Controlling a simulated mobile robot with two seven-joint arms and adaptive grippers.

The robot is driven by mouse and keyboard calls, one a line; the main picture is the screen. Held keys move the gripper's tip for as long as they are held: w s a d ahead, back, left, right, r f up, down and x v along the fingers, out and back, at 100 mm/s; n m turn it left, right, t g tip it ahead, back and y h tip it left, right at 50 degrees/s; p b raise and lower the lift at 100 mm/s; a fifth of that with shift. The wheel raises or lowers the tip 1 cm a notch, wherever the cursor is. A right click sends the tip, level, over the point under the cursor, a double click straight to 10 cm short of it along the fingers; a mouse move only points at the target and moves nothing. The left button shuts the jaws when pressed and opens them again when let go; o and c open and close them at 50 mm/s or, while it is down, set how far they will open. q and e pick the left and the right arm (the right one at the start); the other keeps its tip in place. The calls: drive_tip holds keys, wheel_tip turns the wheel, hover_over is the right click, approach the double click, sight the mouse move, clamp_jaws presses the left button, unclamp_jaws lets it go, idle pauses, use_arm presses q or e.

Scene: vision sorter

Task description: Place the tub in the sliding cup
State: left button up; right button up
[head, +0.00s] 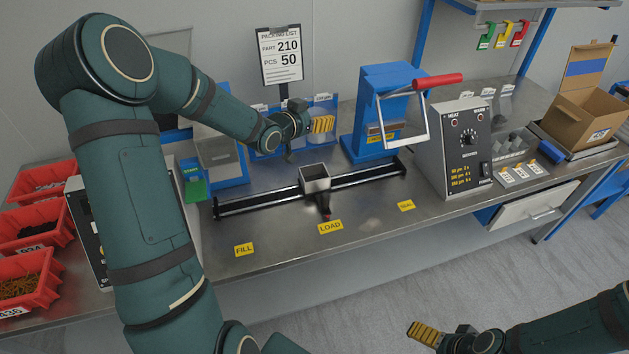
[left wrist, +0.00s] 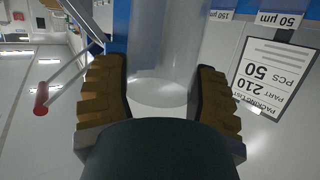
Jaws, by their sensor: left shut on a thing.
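The sliding cup (head: 315,171) is a grey, square, open-topped box on a black rail (head: 370,181), above the yellow LOAD label. My left gripper (head: 322,124) is above and behind the cup, near the blue film holder. In the left wrist view, its ridged fingers (left wrist: 160,100) are on either side of a clear, see-through thing (left wrist: 165,50), which I take for the tub. The gripper is shut on it.
A blue press (head: 375,105) with a red-handled lever (head: 437,82) stands right of my left gripper. A grey heat control box (head: 452,150) is beside it. Red bins (head: 35,225) stand at the left. The bench front near FILL (head: 244,250) and SEAL labels is clear.

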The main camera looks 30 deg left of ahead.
use_arm(q)
drive_tip(key=shift+a+f, duration=0.3)
wheel_tip(320, 180, down, 17)
drive_tip(key=b, duration=0.3)
drive_tip(key=shift+f, duration=0.15)
drive_tip(key=shift+b, duration=0.35)
drive_tip(key=shift+f, duration=0.1)
drive_tip(key=o, duration=1.2)
drive_tip(key=shift+o, duration=0.2)
